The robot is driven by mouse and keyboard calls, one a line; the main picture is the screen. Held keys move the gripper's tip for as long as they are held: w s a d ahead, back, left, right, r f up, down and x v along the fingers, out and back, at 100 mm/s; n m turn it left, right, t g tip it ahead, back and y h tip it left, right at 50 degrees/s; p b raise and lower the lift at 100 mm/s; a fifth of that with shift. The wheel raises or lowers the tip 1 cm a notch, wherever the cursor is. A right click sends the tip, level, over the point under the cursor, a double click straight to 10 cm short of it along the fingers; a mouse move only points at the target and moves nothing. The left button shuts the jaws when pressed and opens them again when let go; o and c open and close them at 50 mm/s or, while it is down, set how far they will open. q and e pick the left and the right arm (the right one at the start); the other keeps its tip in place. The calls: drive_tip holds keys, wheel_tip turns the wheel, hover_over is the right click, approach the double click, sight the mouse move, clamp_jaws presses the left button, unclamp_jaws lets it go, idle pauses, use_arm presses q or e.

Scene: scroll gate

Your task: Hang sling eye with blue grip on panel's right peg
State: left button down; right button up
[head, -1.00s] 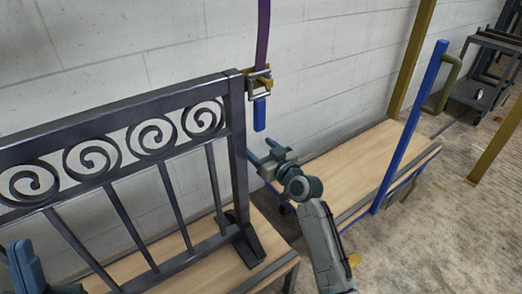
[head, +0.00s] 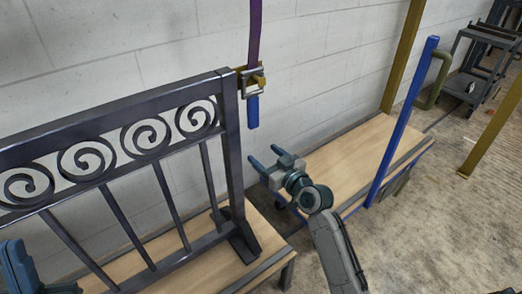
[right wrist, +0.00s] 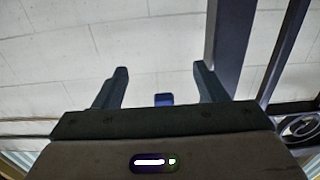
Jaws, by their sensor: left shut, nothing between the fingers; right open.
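The dark metal panel (head: 232,150) with scrollwork stands on a wooden bench at the left. A purple sling (head: 254,35) hangs down to a metal eye (head: 245,89) beside the top of the panel's right post. A yellow-brown peg (head: 258,80) is at the eye; I cannot tell whether the eye is around it. The blue grip (head: 253,112) hangs below the eye. My right gripper (head: 264,158) is open and empty below the grip. In the right wrist view, the blue grip (right wrist: 164,99) shows beyond and between the fingers (right wrist: 160,85). My left gripper (head: 15,265) is shut, at the lower left.
A second wooden bench top (head: 350,160) with a blue post (head: 402,125) stands to the right. A yellow-brown upright (head: 408,60) rises behind it. A block wall (head: 320,60) closes the back. A dark cart (head: 485,60) stands at the far right.

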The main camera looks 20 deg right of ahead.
drive_tip(key=v, duration=0.5)
drive_tip(key=shift+s+p, duration=0.2)
drive_tip(key=shift+p, duration=0.1)
drive_tip(key=shift+f, duration=0.1)
idle(1.2)
